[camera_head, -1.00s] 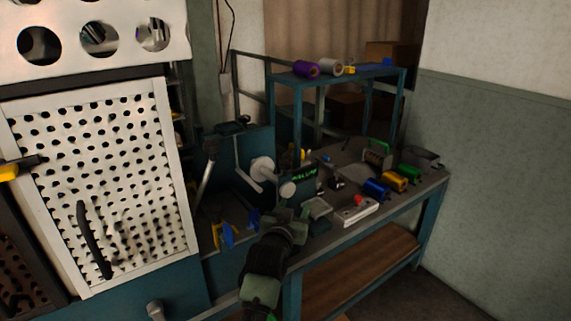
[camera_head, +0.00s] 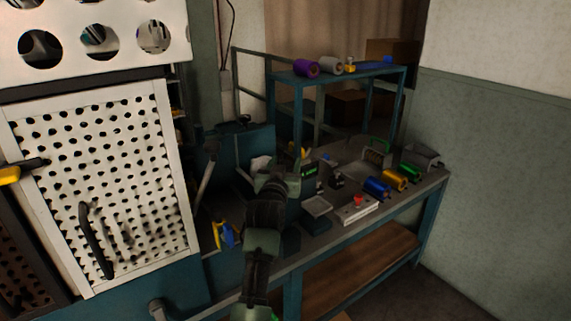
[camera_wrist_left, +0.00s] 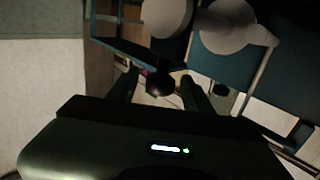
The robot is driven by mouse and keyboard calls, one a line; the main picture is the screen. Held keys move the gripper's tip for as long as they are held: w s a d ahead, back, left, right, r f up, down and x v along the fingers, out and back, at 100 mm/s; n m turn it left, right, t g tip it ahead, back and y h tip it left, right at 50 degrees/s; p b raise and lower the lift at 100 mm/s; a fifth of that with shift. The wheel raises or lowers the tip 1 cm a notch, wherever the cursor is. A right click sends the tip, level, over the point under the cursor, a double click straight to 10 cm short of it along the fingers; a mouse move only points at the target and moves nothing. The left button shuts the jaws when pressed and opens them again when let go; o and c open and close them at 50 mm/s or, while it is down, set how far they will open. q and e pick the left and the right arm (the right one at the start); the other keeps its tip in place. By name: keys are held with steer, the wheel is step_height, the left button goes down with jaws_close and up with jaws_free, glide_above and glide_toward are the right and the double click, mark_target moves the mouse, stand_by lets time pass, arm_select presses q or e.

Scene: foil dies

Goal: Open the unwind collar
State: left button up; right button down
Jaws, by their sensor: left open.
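The foil machine (camera_head: 250,145), a teal unit, stands at the left end of the bench. My left gripper (camera_head: 286,172) is in front of it and hides much of its white discs; one pale part (camera_head: 260,163) still shows beside the wrist. In the left wrist view the open fingers (camera_wrist_left: 160,90) point at the machine. A dark round knob (camera_wrist_left: 159,82) shows between the fingertips; it may be the unwind collar, but I cannot tell, nor whether the fingers touch it. Two pale round discs, a left one (camera_wrist_left: 167,16) and a right one (camera_wrist_left: 226,26), are just beyond.
A white box with a red button (camera_head: 358,205) and blue (camera_head: 376,188), gold (camera_head: 395,181) and green (camera_head: 411,172) rolls lie on the bench right of my arm. Purple (camera_head: 306,68) and grey (camera_head: 330,65) rolls lie on the shelf. A perforated white panel (camera_head: 110,180) stands left.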

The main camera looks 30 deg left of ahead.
arm_select(q)
jaws_close()
stand_by(1.4)
